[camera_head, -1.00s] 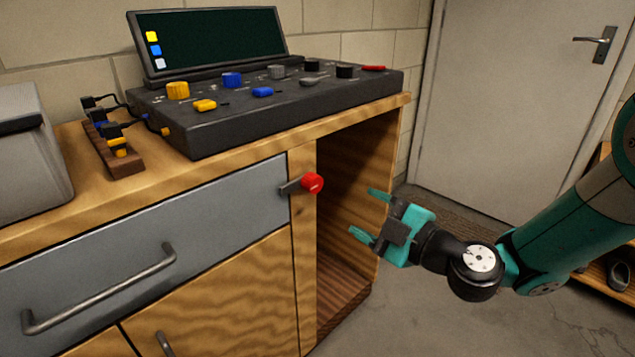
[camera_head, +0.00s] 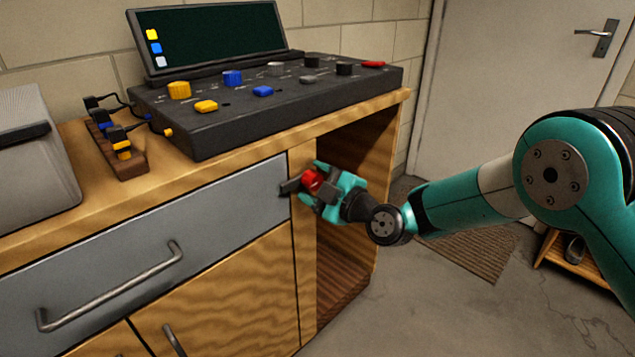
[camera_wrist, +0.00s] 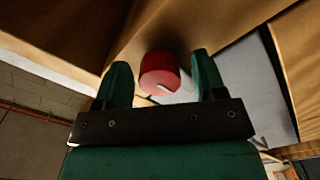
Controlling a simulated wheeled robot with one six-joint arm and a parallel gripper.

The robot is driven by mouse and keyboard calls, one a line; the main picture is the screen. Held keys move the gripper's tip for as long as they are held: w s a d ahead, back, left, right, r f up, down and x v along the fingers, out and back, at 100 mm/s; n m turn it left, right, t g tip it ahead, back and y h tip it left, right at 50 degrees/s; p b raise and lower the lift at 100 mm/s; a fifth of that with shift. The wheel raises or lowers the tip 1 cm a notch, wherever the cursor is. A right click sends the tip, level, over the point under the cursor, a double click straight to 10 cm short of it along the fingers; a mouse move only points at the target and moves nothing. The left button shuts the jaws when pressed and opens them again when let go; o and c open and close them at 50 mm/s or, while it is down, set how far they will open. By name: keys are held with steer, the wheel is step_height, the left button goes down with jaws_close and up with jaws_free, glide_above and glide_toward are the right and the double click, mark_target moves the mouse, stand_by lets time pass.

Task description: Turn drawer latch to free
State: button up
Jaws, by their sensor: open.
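The drawer latch has a red knob (camera_head: 312,180) and a dark metal bar (camera_head: 290,187) that reaches left over the edge of the grey drawer front (camera_head: 150,228). My gripper (camera_head: 310,184) is at the latch, with its teal fingers open on either side of the red knob. In the wrist view the red knob (camera_wrist: 160,73) sits between the two fingertips, with a gap visible to each finger. The latch bar is partly hidden by my gripper in the head view.
The drawer has a metal handle (camera_head: 110,290). A control console (camera_head: 270,105) stands on the wooden cabinet top, with a small plug rack (camera_head: 127,160) at its left. An open cabinet bay (camera_head: 345,265) lies behind and below my gripper.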

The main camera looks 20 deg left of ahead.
steer(key=c, duration=0.9)
steer(key=shift+d, duration=0.15)
steer(key=shift+f+m+b, duration=0.1)
steer(key=shift+m+b, duration=0.2)
steer(key=m+b, duration=0.1)
steer(key=m, duration=0.2)
steer(key=shift+s+b, duration=0.1)
steer(key=shift+b, duration=0.25)
steer(key=m+b, duration=0.1)
steer(key=m, duration=0.4)
steer(key=shift+a, duration=0.2)
steer(key=m, duration=0.4)
steer(key=shift+s+m, duration=0.15)
steer(key=shift+m, duration=0.25)
steer(key=m+p, duration=0.1)
steer(key=m, duration=0.3)
steer(key=shift+s+a, duration=0.1)
steer(key=shift+m, duration=0.3)
